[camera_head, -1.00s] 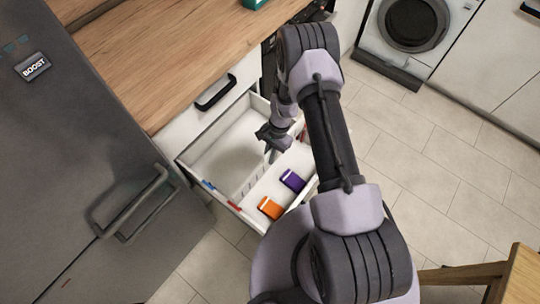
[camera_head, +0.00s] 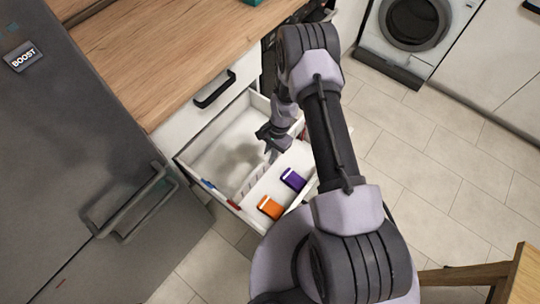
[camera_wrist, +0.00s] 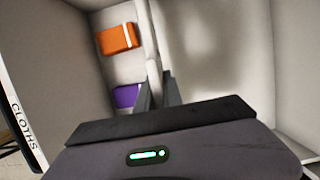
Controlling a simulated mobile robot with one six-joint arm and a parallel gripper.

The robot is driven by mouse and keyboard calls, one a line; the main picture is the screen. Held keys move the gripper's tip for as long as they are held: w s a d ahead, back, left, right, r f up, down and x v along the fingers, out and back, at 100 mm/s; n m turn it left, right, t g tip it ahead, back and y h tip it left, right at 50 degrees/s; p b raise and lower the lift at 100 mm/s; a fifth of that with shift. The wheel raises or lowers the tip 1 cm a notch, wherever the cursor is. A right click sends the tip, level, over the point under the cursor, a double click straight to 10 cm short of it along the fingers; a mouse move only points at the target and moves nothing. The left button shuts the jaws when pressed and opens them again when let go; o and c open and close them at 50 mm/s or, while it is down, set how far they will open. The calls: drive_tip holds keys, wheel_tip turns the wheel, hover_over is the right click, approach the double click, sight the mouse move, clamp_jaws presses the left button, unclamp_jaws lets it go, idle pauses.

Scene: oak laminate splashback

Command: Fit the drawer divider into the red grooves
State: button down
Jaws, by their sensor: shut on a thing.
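The drawer divider (camera_head: 254,181) is a thin, pale, slotted strip standing inside the open white drawer (camera_head: 196,166). My gripper (camera_head: 271,150) is shut on its far end, low in the drawer. In the wrist view the divider (camera_wrist: 150,40) runs away from between my fingers (camera_wrist: 158,92). A red groove mark (camera_head: 233,204) shows on the drawer's near-left wall, close to the divider's near end. Another red mark is partly hidden behind my arm at the opposite wall. I cannot tell whether either end sits in a groove.
An orange box (camera_head: 270,207) and a purple box (camera_head: 293,180) lie on the drawer floor right of the divider. A blue mark (camera_head: 208,184) is on the near-left wall. The drawer floor left of the divider is clear. A grey fridge (camera_head: 70,130) stands close at left.

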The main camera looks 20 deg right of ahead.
drive_tip(key=shift+f, duration=0.3)
drive_tip(key=shift+f+b, duration=1.8)
drive_tip(key=shift+f, duration=0.1)
drive_tip(key=shift+f+b, duration=1.6)
drive_tip(key=shift+f, duration=0.1)
drive_tip(key=shift+f, duration=0.55)
drive_tip(key=c, duration=1.4)
unclamp_jaws()
